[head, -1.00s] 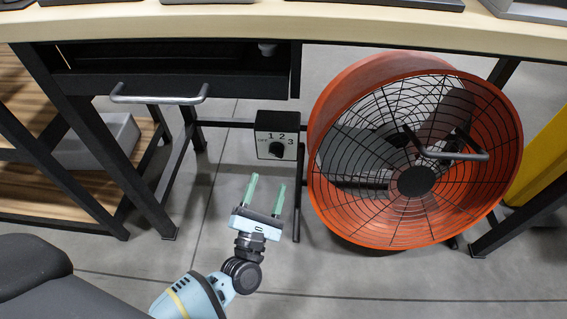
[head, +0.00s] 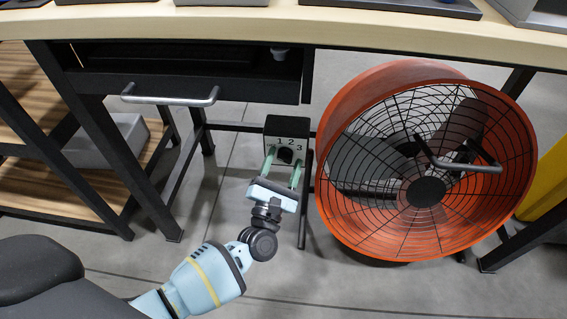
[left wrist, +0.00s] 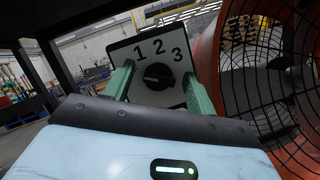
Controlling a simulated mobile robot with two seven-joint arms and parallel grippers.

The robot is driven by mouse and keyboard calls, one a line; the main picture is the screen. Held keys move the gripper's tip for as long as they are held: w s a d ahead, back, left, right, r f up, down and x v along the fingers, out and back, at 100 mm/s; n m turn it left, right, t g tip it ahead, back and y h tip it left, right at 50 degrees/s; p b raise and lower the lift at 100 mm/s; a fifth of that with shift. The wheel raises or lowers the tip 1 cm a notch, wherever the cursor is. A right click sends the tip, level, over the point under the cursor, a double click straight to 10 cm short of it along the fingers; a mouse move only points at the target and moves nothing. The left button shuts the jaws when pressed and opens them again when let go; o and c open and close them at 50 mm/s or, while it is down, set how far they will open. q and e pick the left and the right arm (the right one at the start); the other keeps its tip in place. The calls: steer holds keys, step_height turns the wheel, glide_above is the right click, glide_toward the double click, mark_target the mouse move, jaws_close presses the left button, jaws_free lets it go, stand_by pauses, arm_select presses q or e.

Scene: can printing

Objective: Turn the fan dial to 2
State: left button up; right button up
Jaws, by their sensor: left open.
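The fan dial is a round black knob (left wrist: 158,76) on a pale plate marked 1, 2 and 3. In the left wrist view its pointer mark lies roughly level, toward the left side, away from the 2. The dial box (head: 287,128) is black and stands left of the orange fan (head: 425,160). My left gripper (head: 284,164) is open, with its green fingers pointing at the dial plate. The knob lies between the two fingers in the left wrist view (left wrist: 160,88), with a gap on each side. My right gripper is not in view.
A workbench (head: 300,22) with a black drawer and metal handle (head: 170,99) overhangs the dial. A shelf with a grey bin (head: 108,140) stands at the left. Bare floor lies below the dial.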

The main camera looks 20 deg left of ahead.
arm_select(q)
steer(key=shift+c, duration=0.3)
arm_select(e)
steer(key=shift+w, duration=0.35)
arm_select(q)
steer(key=c, duration=0.9)
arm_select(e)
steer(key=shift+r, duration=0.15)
